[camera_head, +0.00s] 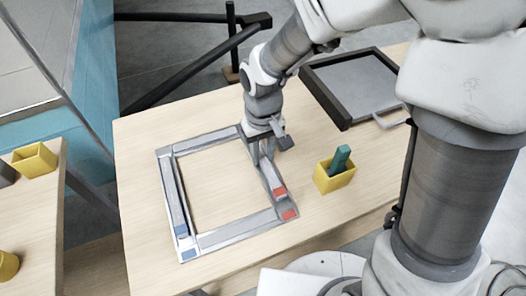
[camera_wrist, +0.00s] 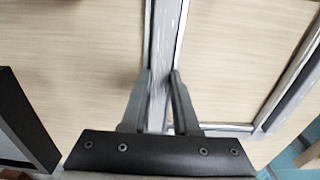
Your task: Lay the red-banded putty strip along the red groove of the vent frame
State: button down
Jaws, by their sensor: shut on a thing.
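The grey vent frame (camera_head: 235,234) lies flat on the table. A red mark (camera_head: 289,214) is at its near right corner. My gripper (camera_head: 264,158) is over the frame's right side, toward the far corner, pointing down. It is shut on the grey red-banded putty strip (camera_head: 270,176), whose red band (camera_head: 280,192) is at the near end, just short of the red mark. The strip runs along the right side; I cannot tell if it is seated in the groove or slightly above. In the wrist view the strip (camera_wrist: 165,45) passes between my gripper's fingers (camera_wrist: 160,78).
A blue-banded strip (camera_head: 175,198) lies along the frame's left side. A yellow cup (camera_head: 334,179) holding a teal item stands right of the frame. A black-rimmed tray (camera_head: 350,85) is at the back right. A side table at left carries yellow cups (camera_head: 35,160).

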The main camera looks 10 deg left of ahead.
jog(key=shift+f, duration=0.15)
jog(key=c, duration=0.6)
grip_release()
